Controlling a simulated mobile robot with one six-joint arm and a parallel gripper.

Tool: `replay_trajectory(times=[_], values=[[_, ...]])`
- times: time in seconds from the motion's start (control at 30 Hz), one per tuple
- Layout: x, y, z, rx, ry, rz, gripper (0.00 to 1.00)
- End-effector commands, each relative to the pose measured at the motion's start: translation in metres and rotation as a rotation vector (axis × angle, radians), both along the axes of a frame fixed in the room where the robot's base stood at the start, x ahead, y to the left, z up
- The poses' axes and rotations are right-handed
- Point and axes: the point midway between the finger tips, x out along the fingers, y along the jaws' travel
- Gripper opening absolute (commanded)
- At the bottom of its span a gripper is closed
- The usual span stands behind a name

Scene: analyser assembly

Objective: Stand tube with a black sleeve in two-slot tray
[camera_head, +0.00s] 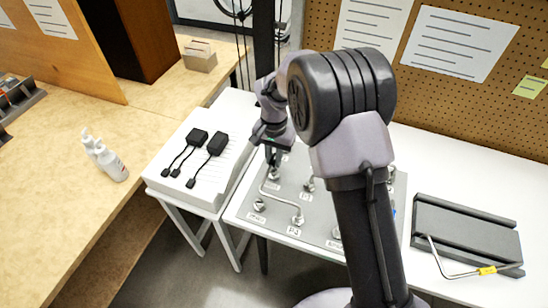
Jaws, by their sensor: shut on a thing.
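My gripper (274,158) is small in view, pointing down over the left back of the grey fitting panel (325,225). It is shut on the upper end of a bent silvery tube (281,194). The tube runs down to a fitting marked P3. A black sleeve cannot be told apart from the dark fingers. Whether the tube is seated in its fittings or lifted cannot be told. The dark grey tray (465,232) with long raised ridges lies at the right, well apart from my gripper. Another bent tube with a yellow sleeve (487,270) rests at its front side.
My arm hides the middle and right of the panel. A white stand (160,180) with two black cabled boxes (207,144) is left of the panel. Bottles (108,160) and a cardboard box (199,57) stand on the wooden bench. A pegboard (450,95) closes off the back.

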Motion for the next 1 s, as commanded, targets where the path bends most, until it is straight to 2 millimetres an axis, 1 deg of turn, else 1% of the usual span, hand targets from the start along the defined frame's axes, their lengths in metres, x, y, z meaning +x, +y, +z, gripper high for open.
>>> replay_trajectory(times=[0.37,0.8,0.9,1.0], values=[[0.0,0.0,0.01,0.0,0.0,0.0,0.0],[0.0,0.0,0.052,0.001,0.0,0.0,0.0],[0.0,0.0,0.056,0.001,-0.001,0.0,0.0],[0.0,0.0,0.054,0.0,0.0,0.0,0.0]])
